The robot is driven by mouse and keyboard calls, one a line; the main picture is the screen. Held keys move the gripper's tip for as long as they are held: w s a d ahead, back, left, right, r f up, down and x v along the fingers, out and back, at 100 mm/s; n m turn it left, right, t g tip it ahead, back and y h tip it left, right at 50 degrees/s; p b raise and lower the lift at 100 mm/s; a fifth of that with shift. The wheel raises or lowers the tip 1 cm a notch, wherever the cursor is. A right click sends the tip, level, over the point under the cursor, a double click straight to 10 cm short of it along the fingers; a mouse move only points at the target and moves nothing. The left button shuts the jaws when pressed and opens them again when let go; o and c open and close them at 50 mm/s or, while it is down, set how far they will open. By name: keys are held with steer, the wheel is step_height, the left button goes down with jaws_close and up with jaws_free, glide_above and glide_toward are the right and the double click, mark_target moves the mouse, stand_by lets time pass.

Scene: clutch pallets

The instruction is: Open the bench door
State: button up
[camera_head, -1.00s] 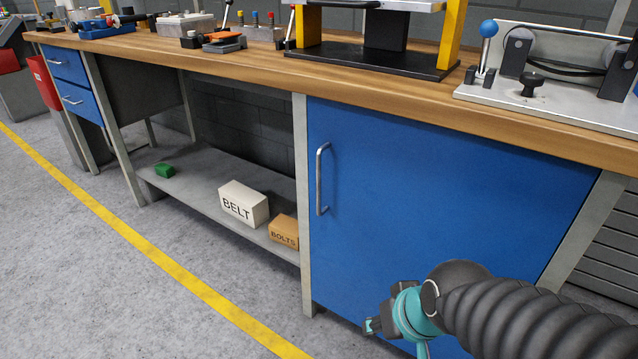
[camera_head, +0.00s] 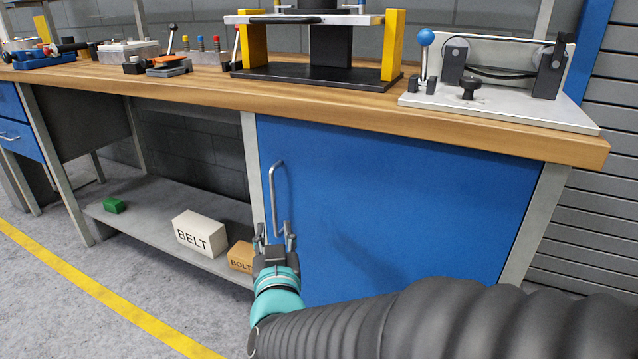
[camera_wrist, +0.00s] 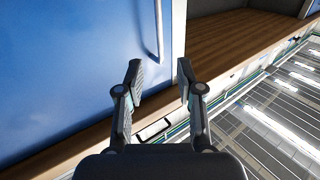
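The blue bench door (camera_head: 390,210) is shut under the right part of the wooden bench. Its upright metal bar handle (camera_head: 273,198) is near the door's left edge. My gripper (camera_head: 275,238) is at the lower end of the handle in the head view, its fingers pointing up. In the wrist view my gripper (camera_wrist: 160,85) has its two fingers spread with nothing between them. There the handle (camera_wrist: 158,30) shows beyond the left fingertip, and the blue door (camera_wrist: 70,70) fills the left side. I cannot tell from the head view whether a finger touches the handle.
An open shelf (camera_head: 150,235) left of the door holds a white BELT box (camera_head: 200,234), an orange BOLTS box (camera_head: 240,256) and a green block (camera_head: 114,206). The bench top (camera_head: 330,105) carries a press and a pulley fixture (camera_head: 490,85). Floor in front is clear.

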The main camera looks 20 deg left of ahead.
mark_target(274, 195)
steer(key=x, duration=1.3)
steer(key=shift+w+a+r, duration=0.15)
steer(key=shift+w+r, duration=0.1)
steer(key=shift+w, duration=0.15)
jaws_close()
